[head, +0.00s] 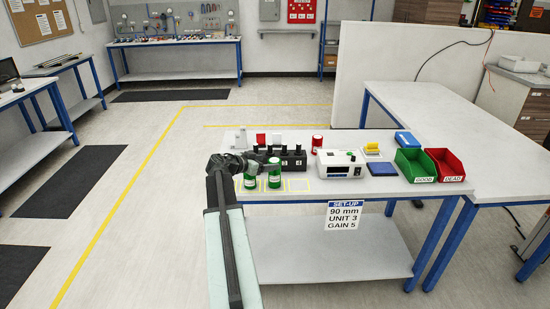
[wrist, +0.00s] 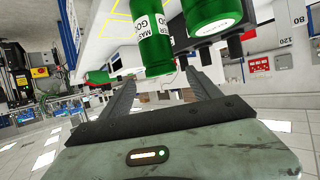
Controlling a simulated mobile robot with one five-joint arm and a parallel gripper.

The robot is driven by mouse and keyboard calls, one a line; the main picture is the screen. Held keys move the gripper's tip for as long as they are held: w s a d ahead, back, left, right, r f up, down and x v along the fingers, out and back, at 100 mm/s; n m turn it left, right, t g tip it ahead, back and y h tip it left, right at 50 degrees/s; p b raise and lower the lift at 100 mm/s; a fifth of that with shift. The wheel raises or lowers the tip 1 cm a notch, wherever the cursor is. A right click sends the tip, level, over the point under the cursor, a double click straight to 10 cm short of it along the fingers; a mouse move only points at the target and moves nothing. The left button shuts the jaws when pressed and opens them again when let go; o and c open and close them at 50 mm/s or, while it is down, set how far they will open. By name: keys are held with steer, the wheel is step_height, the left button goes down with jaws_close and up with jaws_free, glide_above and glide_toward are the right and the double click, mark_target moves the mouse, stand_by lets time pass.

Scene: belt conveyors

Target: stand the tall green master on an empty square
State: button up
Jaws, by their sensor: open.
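Two green masters stand upright near the front left of the table, one on the left (head: 250,182) and one on the right (head: 274,176). Which is taller I cannot tell. They stand at the left and middle squares of a yellow-outlined row; the right square (head: 298,185) is empty. In the wrist view, which looks upside down, the green cylinders hang at the top, one with a "MASTER" label (wrist: 151,45) and a larger one (wrist: 212,14). My gripper (wrist: 163,84) is open and empty, its fingers apart. In the head view it is largely hidden beside the left master.
A black block with posts (head: 285,160) stands behind the masters. A red can (head: 317,144) and a white instrument (head: 342,163) are to their right. Further right are a green bin (head: 415,165), a red bin (head: 446,164) and a blue block (head: 383,169).

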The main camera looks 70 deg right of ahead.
steer(key=v, duration=0.3)
steer(key=shift+w+a+r+p, duration=0.1)
steer(key=shift+a+p, duration=0.2)
steer(key=shift+p, duration=0.05)
steer(key=shift+w, duration=0.1)
steer(key=w+a+f+n+t+y, duration=0.2)
steer(key=w+a+f+n, duration=0.1)
steer(key=w+a, duration=0.55)
steer(key=w+a+f+n+t+y, duration=0.1)
steer(key=w+a+f+n, duration=0.2)
steer(key=w+a, duration=0.55)
steer(key=w+a+f+n+t+y, duration=0.2)
steer(key=w+a+f+n, duration=0.15)
steer(key=a, duration=0.85)
steer(key=w+a+f+n+y, duration=0.1)
steer(key=a+n, duration=0.5)
steer(key=a, duration=1.5)
steer(key=w+a+f+n+y, duration=0.2)
steer(key=a+f+n+y, duration=0.2)
steer(key=a, duration=1.7)
steer(key=n+y, duration=0.2)
steer(key=n, duration=0.1)
steer(key=shift+a, duration=0.15)
steer(key=shift+f, duration=0.1)
